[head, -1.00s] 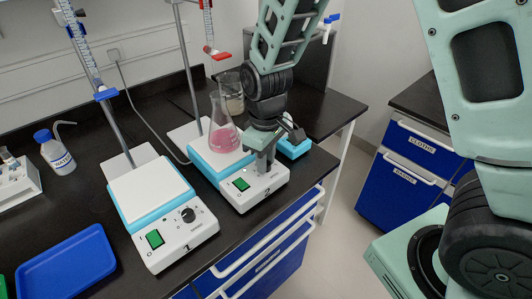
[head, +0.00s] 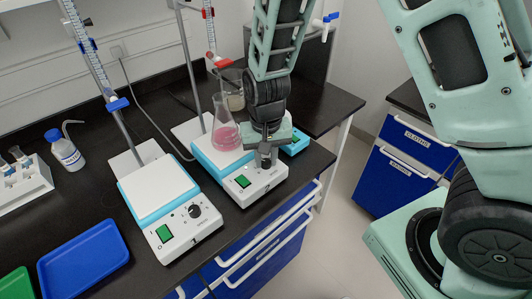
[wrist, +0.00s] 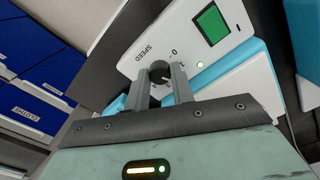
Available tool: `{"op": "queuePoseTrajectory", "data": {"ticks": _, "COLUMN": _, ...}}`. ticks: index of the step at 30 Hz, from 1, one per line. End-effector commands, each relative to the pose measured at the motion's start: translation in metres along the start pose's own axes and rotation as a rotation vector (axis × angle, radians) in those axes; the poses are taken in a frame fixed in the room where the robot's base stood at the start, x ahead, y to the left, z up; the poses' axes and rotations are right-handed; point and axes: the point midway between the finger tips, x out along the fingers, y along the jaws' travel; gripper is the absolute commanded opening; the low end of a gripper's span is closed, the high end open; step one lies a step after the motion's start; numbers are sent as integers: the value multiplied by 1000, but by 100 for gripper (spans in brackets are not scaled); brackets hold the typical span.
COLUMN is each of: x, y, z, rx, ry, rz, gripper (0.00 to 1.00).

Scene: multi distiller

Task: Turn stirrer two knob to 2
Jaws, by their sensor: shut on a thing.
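Stirrer two (head: 243,193) is the right-hand white-and-blue hotplate, with a green switch (head: 243,181) on its front panel. A conical flask of pink liquid (head: 225,137) stands on its plate. My gripper (head: 265,160) reaches down to the right part of that panel and hides the knob in the head view. In the wrist view, the dark knob (wrist: 159,74) sits between the two grey fingers of my gripper (wrist: 160,82), which are shut on it. A "0" and the word SPEED show beside the knob; the pointer's exact setting is hard to read.
Stirrer one (head: 183,228) stands to the left, its plate bare and its knob (head: 194,211) free. A burette with a red clamp (head: 217,62) rises behind the flask, close to my arm.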

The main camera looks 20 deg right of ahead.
Motion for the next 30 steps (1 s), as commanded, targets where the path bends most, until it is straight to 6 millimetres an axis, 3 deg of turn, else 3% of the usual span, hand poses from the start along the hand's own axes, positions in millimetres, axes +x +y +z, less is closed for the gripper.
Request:
{"op": "queuePoseTrajectory", "data": {"ticks": 21, "x": -1, "y": -1, "z": -2, "rx": 79, "ry": 6, "rz": -3, "gripper": 1}}
{"op": "queuePoseTrajectory", "data": {"ticks": 22, "x": -1, "y": -1, "z": -2, "rx": 79, "ry": 6, "rz": -3, "gripper": 27}}
{"op": "queuePoseTrajectory", "data": {"ticks": 24, "x": -1, "y": -1, "z": -2, "rx": 79, "ry": 5, "rz": -3, "gripper": 46}}
{"op": "queuePoseTrajectory", "data": {"ticks": 30, "x": 0, "y": 0, "z": -1, "rx": 79, "ry": 3, "rz": -1, "gripper": 46}}
